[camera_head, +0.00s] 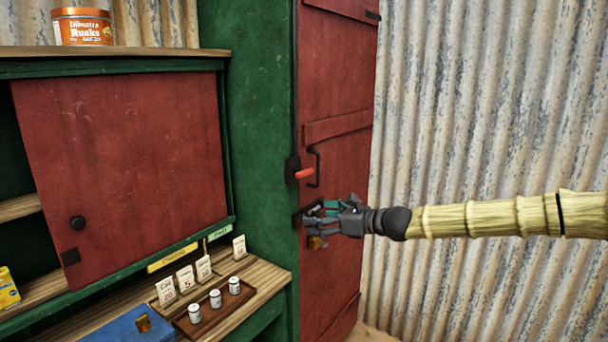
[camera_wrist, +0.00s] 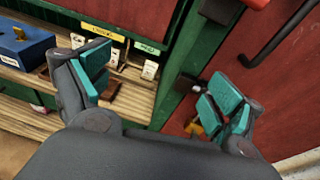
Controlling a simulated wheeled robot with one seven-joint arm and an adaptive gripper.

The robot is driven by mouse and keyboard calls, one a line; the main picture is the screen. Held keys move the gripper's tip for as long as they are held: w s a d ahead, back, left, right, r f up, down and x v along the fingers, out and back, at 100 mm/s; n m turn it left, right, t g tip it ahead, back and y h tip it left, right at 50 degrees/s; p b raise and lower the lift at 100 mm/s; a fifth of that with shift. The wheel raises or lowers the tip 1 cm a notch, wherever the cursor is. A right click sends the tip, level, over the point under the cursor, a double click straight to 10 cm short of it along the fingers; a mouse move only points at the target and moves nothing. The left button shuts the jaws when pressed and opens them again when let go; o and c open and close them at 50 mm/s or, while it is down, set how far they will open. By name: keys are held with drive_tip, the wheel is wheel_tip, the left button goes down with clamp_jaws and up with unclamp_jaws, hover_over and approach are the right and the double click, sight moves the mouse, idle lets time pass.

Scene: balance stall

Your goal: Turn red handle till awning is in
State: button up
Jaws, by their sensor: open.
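The red handle (camera_head: 304,174) sticks out from a dark mount on the edge of the green post, beside the red door. My gripper (camera_head: 312,222) is open and empty, a little below the handle and apart from it, in front of the red door. In the wrist view my gripper (camera_wrist: 155,85) shows its two teal-padded fingers spread wide. Red shows at the top edge of the wrist view, between and above the right finger, but I cannot tell clearly how much of it is the handle. The awning is not in view.
The red door (camera_head: 335,115) has a black pull bar (camera_head: 315,168). A counter holds a tray (camera_head: 213,313) with several small white jars, price cards and a blue box (camera_head: 130,326). A red sliding panel (camera_head: 125,165) stands left. Corrugated wall (camera_head: 490,110) lies right.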

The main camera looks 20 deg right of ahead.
sight(307, 174)
drive_tip(key=w+d+r+m+t+p, duration=0.15)
drive_tip(key=d+r, duration=0.35)
drive_tip(key=r, duration=0.5)
drive_tip(key=shift+m+t, duration=0.25)
drive_tip(key=shift+t, duration=0.2)
drive_tip(key=shift+p+x, duration=1.3)
drive_tip(key=shift+x, duration=3.95)
drive_tip(key=shift+f, duration=0.1)
drive_tip(key=c, duration=1)
